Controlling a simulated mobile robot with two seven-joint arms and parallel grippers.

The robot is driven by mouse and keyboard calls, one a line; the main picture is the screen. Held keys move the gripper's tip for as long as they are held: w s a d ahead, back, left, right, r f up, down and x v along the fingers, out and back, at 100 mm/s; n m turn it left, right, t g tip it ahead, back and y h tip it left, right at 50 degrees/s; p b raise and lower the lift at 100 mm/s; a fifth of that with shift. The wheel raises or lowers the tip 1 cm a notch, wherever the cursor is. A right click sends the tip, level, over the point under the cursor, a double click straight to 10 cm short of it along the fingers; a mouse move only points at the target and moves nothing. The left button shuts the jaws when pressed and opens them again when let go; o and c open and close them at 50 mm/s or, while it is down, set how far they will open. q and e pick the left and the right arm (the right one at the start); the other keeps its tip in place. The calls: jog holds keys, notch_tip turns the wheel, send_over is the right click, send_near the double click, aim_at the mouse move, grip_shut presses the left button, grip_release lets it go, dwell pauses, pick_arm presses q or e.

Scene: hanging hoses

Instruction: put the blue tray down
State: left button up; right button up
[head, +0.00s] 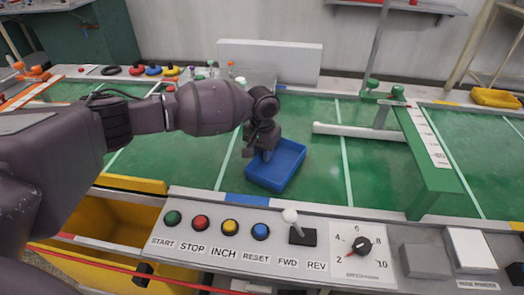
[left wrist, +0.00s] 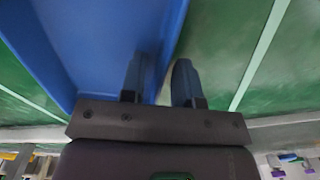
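The blue tray (head: 284,172) is at the middle of the green belt in the head view, open side up. I cannot tell whether its underside touches the belt. My left gripper (head: 264,154) points down at the tray's far left side. In the left wrist view the tray (left wrist: 100,45) fills the upper left. Its wall runs between the two fingertips of my left gripper (left wrist: 160,82), one finger inside and one outside, with the wall filling the gap. My right gripper is not in view.
The green belt (head: 325,185) is clear right of the tray. A green post-and-beam frame (head: 428,160) with a white bar stands further right. A control panel (head: 215,212) with buttons, a lever and a dial lies in front. A yellow tray (head: 495,98) sits far right.

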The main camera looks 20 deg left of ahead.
pick_arm(q)
notch_tip(320, 180, up, 12)
jog(key=p, duration=0.3)
dwell(0.3)
